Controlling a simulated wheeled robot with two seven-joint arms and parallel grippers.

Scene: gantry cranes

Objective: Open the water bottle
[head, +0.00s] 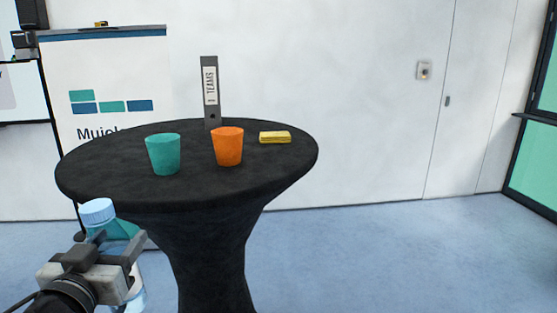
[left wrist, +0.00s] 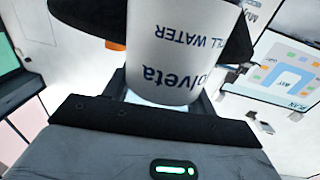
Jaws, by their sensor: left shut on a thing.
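The water bottle (head: 136,288) is clear with a pale blue cap (head: 97,211) that sits on its top. It stands about upright at the lower left of the head view, in front of the table. My left gripper (head: 128,262) is shut around the bottle's body, below the cap. In the left wrist view the bottle's white label (left wrist: 178,50) with dark lettering fills the space between the fingers. The bottle's lower part is partly hidden by the gripper and cut by the frame. My right gripper is in neither view.
A round table (head: 200,190) with a black cloth stands ahead. A white board (head: 115,70) stands behind. The floor to the right is clear.

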